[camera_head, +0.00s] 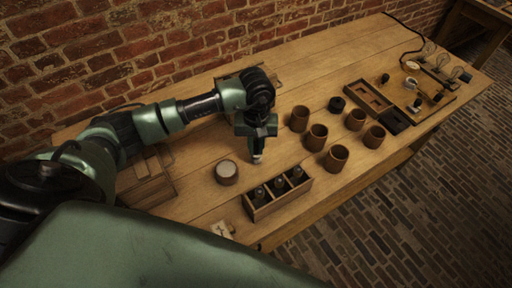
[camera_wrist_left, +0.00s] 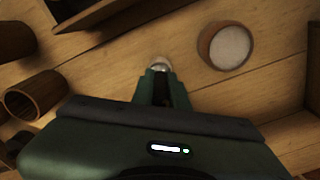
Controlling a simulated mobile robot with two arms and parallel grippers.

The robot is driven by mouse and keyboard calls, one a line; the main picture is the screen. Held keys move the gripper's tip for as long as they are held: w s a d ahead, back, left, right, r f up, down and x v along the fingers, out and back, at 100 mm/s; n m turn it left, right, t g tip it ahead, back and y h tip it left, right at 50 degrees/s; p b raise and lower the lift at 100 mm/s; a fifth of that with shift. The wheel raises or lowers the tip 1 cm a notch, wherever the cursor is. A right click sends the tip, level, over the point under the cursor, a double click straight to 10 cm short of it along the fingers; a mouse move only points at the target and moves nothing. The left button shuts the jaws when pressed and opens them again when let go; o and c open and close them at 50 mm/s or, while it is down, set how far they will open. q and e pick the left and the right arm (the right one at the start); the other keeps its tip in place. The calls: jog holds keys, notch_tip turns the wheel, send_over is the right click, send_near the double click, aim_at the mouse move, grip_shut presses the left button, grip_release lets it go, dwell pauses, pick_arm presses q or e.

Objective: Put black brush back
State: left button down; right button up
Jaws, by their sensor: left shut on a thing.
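My left gripper (camera_head: 257,152) is above the middle of the table, pointing down. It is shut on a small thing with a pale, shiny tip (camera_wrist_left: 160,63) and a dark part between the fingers. The fingers hide most of it, and I cannot tell for sure that it is the black brush. The tip also shows below the gripper in the head view (camera_head: 257,159). I cannot tell whether it touches the table. No other thing is clearly a black brush. My right gripper is not in view.
A round jar with a pale top (camera_head: 227,172) stands left of my gripper. A three-slot wooden rack (camera_head: 266,211) holds small dark-topped items in front. Several brown cups (camera_head: 337,158) stand right, with a black round piece (camera_head: 337,104), a recessed wooden tray (camera_head: 357,95) and bulbs (camera_head: 456,73) beyond.

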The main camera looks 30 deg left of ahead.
pick_arm(q)
jog(key=shift+f, duration=0.9)
jog(key=shift+f, duration=0.2)
jog(key=c, duration=1.4)
grip_release()
jog(key=shift+r, duration=0.1)
